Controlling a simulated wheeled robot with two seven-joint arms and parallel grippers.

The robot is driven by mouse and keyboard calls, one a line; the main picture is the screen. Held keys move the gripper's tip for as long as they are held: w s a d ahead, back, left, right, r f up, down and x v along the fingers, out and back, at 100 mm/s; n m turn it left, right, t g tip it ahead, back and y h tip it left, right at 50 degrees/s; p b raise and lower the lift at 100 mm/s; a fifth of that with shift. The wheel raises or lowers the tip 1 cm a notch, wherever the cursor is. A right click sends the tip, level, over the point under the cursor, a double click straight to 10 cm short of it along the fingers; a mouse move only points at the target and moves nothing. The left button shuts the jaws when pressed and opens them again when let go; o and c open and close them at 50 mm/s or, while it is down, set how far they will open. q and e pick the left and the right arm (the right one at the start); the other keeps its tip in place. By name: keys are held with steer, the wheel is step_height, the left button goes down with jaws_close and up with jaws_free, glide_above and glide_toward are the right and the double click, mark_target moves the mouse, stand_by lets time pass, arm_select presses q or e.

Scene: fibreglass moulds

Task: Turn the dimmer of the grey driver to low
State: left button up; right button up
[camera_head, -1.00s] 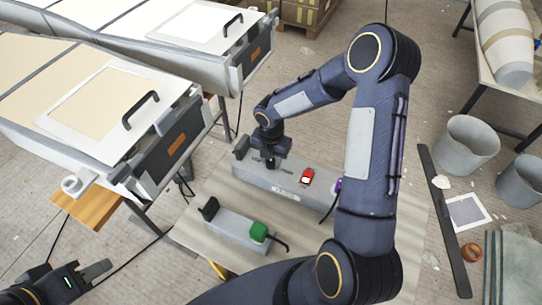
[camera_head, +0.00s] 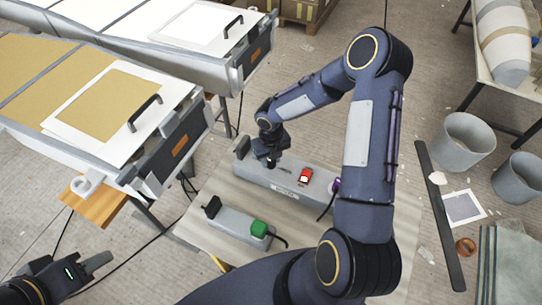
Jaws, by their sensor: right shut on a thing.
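The grey driver (camera_head: 318,191) is a long grey box on the table, with a red switch (camera_head: 305,175) on top and a label on its front side. My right gripper (camera_head: 271,163) points down onto its top, left of the red switch. It is shut on the dimmer knob, which the fingers hide. A smaller grey box (camera_head: 228,222) with a green block (camera_head: 259,228) at its right end lies in front, apart from the gripper. My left gripper (camera_head: 92,266) is at the lower left, away from both boxes; its opening is unclear.
Two long moulds with light panels (camera_head: 108,101) and black handles fill the left. A wooden block (camera_head: 92,205) sits below the nearer one. Grey buckets (camera_head: 463,142) and a dark bar (camera_head: 437,215) are at right. Cables run over the floor.

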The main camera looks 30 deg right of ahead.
mark_target(271, 160)
steer(key=shift+n, duration=0.6)
steer(key=o, duration=1)
steer(key=shift+r, duration=3.9)
